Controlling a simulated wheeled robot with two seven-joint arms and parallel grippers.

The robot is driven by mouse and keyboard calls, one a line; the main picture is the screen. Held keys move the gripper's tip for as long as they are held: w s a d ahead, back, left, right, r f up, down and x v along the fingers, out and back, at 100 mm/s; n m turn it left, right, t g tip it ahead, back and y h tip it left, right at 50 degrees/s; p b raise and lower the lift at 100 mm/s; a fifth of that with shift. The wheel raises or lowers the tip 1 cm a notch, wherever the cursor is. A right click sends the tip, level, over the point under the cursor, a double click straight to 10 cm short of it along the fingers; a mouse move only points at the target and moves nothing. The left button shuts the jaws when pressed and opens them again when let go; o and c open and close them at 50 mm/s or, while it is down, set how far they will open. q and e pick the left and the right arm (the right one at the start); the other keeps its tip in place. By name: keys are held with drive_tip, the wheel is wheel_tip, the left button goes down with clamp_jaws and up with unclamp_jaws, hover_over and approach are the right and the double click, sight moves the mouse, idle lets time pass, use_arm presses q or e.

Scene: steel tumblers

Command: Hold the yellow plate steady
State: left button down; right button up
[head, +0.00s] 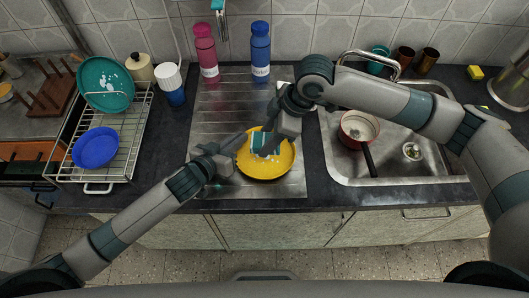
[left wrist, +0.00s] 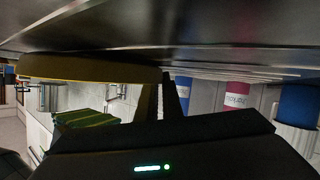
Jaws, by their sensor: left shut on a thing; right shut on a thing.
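The yellow plate (head: 282,166) lies on the steel drainboard, with white foam spots on it. It also shows in the left wrist view (left wrist: 90,68), where the picture is upside down. My left gripper (head: 236,158) is shut on the plate's left rim. My right gripper (head: 268,137) is over the plate and shut on a green sponge (head: 262,146). The sponge seems to show green and yellow in the left wrist view (left wrist: 85,122). In the head view my right gripper hides part of the plate, and I cannot tell whether the sponge touches it.
A dish rack (head: 140,125) at left holds a teal plate (head: 104,84) and a blue bowl (head: 96,147). The sink (head: 400,160) at right holds a red pan (head: 357,127).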

sight(263, 159)
drive_tip(key=shift+f, duration=3.15)
drive_tip(key=shift+f, duration=0.75)
drive_tip(key=shift+w, duration=0.1)
drive_tip(key=shift+w+f, duration=0.1)
drive_tip(key=shift+w, duration=1.6)
drive_tip(key=shift+s, duration=0.15)
drive_tip(key=shift+s, duration=1.7)
